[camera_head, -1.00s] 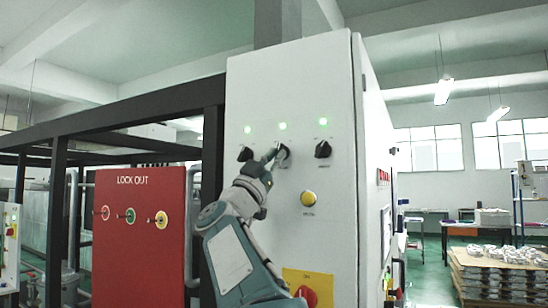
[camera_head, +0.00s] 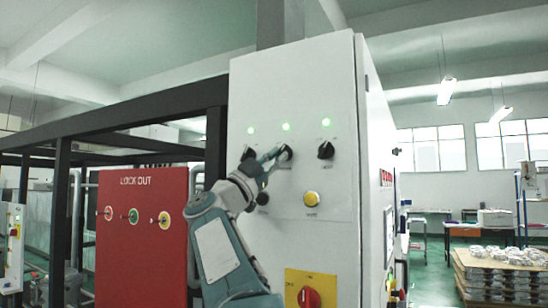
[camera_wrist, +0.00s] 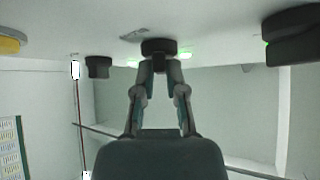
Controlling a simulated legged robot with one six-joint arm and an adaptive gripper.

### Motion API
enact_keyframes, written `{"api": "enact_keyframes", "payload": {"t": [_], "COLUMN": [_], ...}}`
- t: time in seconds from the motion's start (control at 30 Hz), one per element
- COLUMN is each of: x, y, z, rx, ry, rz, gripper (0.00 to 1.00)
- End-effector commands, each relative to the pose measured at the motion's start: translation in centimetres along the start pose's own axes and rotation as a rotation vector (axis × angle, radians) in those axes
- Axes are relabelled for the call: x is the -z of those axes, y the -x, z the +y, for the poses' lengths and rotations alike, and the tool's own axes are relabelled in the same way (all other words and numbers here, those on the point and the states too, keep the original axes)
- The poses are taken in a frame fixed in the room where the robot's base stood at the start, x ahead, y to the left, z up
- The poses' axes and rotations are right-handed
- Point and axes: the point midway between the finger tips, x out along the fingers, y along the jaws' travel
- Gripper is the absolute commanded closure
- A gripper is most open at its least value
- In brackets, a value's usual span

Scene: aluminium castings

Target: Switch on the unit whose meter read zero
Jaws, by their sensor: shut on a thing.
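A white control cabinet (camera_head: 340,90) carries a row of three black knobs, each below a lit green lamp. The middle knob (camera_head: 286,153) is at the fingertips of my gripper (camera_head: 277,155). In the wrist view, the two fingers of my gripper (camera_wrist: 160,66) are closed together on this knob (camera_wrist: 158,46). The lamps are left (camera_head: 251,130), middle (camera_head: 286,127) and right (camera_head: 326,122). No meter is readable, and the knob labels are too small to read.
Below the knobs are a yellow button (camera_head: 311,198), a dark button (camera_head: 262,198) and a red rotary switch (camera_head: 309,298) on a yellow plate. A red lockout board (camera_head: 140,240) stands at left before a dark frame. Stacked castings (camera_head: 500,256) stand far right.

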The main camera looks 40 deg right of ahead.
Motion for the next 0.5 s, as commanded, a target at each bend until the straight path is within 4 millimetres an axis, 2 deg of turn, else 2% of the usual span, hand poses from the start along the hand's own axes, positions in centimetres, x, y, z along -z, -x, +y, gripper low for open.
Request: {"api": "enact_keyframes", "payload": {"t": [0.03,0.1,0.13,0.5], "x": [-0.66,-0.63,-0.62,-0.05], "y": [0.09,0.08,0.09,0.33], "z": [-0.04,-0.04,-0.04,-0.20], "rx": [0.004,0.004,0.003,0.003], "ry": [0.006,0.006,0.006,0.003], "rz": [-0.010,-0.009,-0.009,-0.003], "gripper": [1.00,0.62,0.50,0.50]}}
